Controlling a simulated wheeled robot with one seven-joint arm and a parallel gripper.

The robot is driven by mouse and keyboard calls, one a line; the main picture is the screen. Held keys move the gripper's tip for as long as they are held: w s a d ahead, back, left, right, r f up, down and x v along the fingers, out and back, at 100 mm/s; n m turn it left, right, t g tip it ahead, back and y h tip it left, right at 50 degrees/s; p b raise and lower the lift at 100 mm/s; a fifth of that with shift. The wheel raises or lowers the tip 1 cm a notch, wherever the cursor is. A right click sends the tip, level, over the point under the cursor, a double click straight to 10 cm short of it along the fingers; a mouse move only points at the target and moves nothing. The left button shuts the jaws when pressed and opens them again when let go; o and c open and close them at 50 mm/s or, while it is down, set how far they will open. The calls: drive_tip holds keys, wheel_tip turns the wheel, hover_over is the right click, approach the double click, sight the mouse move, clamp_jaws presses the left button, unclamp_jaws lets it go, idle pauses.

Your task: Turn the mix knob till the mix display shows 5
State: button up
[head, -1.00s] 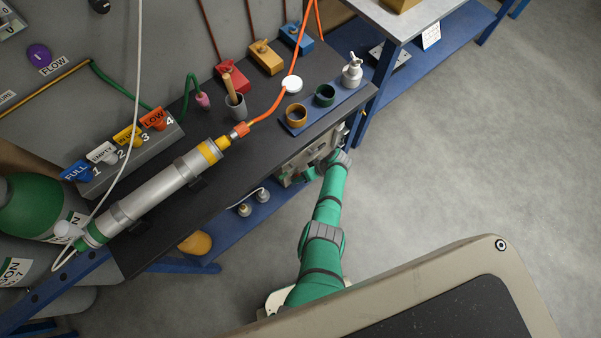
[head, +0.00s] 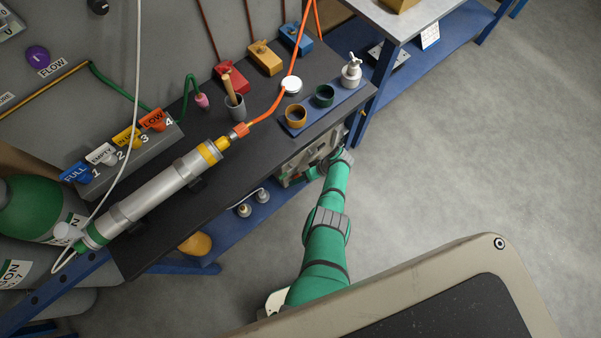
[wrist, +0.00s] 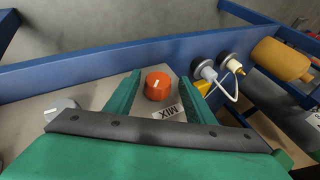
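The mix knob (wrist: 158,86) is an orange round knob with a white mark on top, in the middle of the wrist view. A white label reading MIX (wrist: 168,111) sits just below it. My gripper (wrist: 154,80) is open, with one green finger on each side of the knob and visible gaps between. I cannot see the mix display in either view.
A grey knob (wrist: 62,108) sits left on the same panel. A blue beam (wrist: 110,70) runs behind it. White-cabled fittings (wrist: 205,70) and an amber bottle (wrist: 280,58) lie to the right. The dark bench top (head: 225,140) carries a cylinder and cups. Open floor is at right.

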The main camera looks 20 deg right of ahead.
drive_tip(key=shift+w+d+r, duration=0.15)
drive_tip(key=shift+d+r, duration=0.1)
drive_tip(key=shift+r, duration=0.05)
drive_tip(key=v, duration=1)
idle(0.5)
